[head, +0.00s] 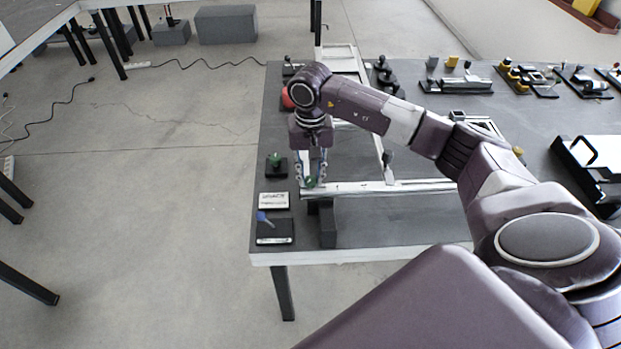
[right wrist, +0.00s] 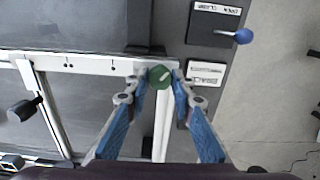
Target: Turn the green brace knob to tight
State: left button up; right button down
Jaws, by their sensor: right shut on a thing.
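The green brace knob (head: 311,182) sits at the corner of a pale metal frame (head: 420,187) on the dark table. In the right wrist view the knob (right wrist: 160,75) is a faceted green cap with a pale mark on top. My right gripper (head: 313,179) points down over that corner and is shut on the knob. In the right wrist view its blue-padded fingers (right wrist: 160,84) stand on either side of the knob. Whether the knob is loose or tight cannot be told. My left gripper does not show.
A smaller green knob (head: 276,160) stands on a black base left of the gripper. A white label plate (head: 273,200) and a blue-handled lever (head: 263,217) lie near the table's left edge. A red round thing (head: 287,98) is partly behind my arm. Several fixtures fill the table's right.

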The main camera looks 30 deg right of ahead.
jog(key=m+b, duration=0.3)
jog(key=m, duration=0.2)
jog(key=m+b, duration=0.1)
jog(key=m, duration=0.2)
jog(key=m+b, duration=0.1)
jog(key=m, duration=0.2)
jog(key=shift+m+b, duration=0.4)
jog(key=m+b, duration=0.1)
jog(key=m, duration=0.4)
jog(key=m+b, duration=0.1)
jog(key=m, duration=0.4)
jog(key=shift+r, duration=0.1)
jog(key=shift+m, duration=0.4)
jog(key=c, duration=1.7)
grip_release()
jog(key=shift+o, duration=0.2)
